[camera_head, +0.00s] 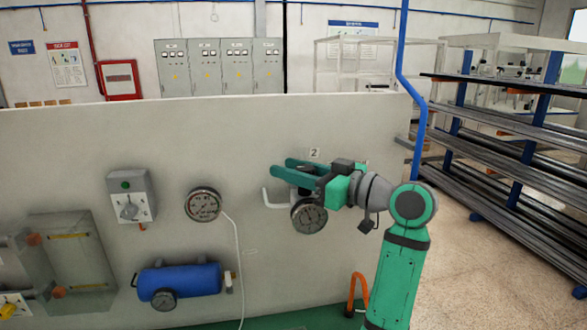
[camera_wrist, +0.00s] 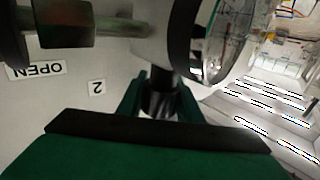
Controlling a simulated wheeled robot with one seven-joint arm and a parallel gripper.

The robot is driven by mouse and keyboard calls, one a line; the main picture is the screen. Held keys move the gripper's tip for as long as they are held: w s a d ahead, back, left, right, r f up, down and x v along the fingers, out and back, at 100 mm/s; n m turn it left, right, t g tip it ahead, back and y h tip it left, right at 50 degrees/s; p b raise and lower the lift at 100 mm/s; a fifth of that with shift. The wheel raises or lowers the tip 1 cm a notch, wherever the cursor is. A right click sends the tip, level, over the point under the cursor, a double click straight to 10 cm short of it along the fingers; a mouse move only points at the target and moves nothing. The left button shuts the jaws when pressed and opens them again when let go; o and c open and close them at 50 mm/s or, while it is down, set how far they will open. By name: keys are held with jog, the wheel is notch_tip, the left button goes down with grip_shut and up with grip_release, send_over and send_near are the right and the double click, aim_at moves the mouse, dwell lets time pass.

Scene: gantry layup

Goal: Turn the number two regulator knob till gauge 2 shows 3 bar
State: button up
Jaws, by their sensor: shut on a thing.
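The label reading 2 (camera_head: 314,154) is on the grey panel just above my gripper (camera_head: 284,168). In the wrist view the label (camera_wrist: 96,87) appears upside down. My gripper's green fingers (camera_wrist: 160,97) are closed around a dark ribbed knob (camera_wrist: 160,103), below a pale regulator body (camera_wrist: 150,45). The head view hides most of the knob behind the fingers. Gauge 2 (camera_head: 309,215), round with a dark rim, hangs just below my gripper. In the wrist view its dial (camera_wrist: 222,40) is seen edge-on, and I cannot read its needle in either view.
Another gauge (camera_head: 203,205) with a white hose is to the left. A blue tank (camera_head: 180,283) and a grey box with a green button (camera_head: 131,195) are further left. An orange hooked pipe (camera_head: 354,290) stands below my gripper. Racks of bars (camera_head: 500,150) stand at right.

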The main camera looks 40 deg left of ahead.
jog(key=shift+s+f+n+g+h, duration=0.1)
jog(key=shift+s+n+g+h, duration=0.15)
jog(key=shift+n+g, duration=0.65)
jog(key=shift+s+n+g+h, duration=0.2)
jog(key=shift+n+g, duration=0.3)
jog(key=shift+g, duration=0.7)
jog(key=o, duration=1)
jog(key=shift+s, duration=0.1)
jog(key=shift+o, duration=0.2)
jog(key=shift+d, duration=0.1)
jog(key=v, duration=1)
jog(key=shift+w+d, duration=0.3)
